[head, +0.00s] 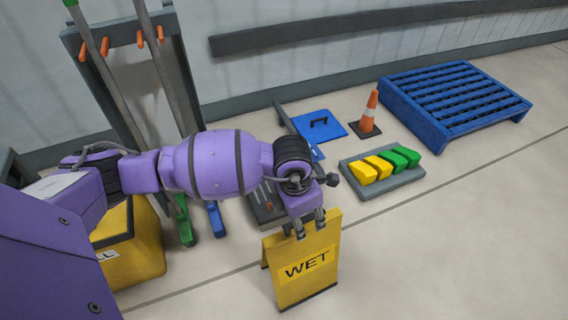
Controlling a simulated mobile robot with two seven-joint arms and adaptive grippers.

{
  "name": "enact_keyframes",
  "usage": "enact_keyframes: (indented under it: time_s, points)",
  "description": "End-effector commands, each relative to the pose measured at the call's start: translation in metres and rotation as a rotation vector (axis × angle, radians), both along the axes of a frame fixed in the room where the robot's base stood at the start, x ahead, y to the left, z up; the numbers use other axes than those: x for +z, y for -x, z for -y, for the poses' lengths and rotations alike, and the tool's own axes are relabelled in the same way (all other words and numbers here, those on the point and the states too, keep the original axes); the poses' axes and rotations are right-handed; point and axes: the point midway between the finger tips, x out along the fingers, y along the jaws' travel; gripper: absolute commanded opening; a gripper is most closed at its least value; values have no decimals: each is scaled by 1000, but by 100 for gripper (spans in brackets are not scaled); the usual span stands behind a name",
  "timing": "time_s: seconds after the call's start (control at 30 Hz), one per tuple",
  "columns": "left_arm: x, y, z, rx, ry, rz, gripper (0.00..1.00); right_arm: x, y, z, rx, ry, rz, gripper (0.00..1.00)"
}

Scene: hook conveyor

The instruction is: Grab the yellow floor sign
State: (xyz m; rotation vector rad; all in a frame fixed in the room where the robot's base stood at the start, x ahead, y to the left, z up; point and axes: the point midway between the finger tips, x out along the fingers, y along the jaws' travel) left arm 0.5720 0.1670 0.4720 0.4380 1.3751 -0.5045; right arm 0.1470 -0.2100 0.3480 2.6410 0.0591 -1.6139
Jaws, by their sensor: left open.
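The yellow floor sign (303,285) stands upright on the floor at the lower middle of the head view, an A-frame with the word WET on its front panel. My left arm comes in from the left, and my left gripper (310,228) points down at the sign's top edge. Its two small fingers are apart, one nearer the top left of the panel and one nearer the middle. I cannot tell whether they touch the sign. Part of the top edge is hidden behind the fingers. My right gripper is not in view.
A grey tray (405,180) with yellow and green blocks lies right of the sign. Behind are an orange cone (369,112), a blue pallet (455,97) and a blue panel (320,127). A yellow bin (140,255) stands at left. Floor at lower right is clear.

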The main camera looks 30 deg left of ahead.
Motion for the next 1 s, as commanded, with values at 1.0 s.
enact_keyframes:
  time_s: [1.0]
  points:
    - [-76, -11, 0, -2, 3, 5, 47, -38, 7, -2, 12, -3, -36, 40]
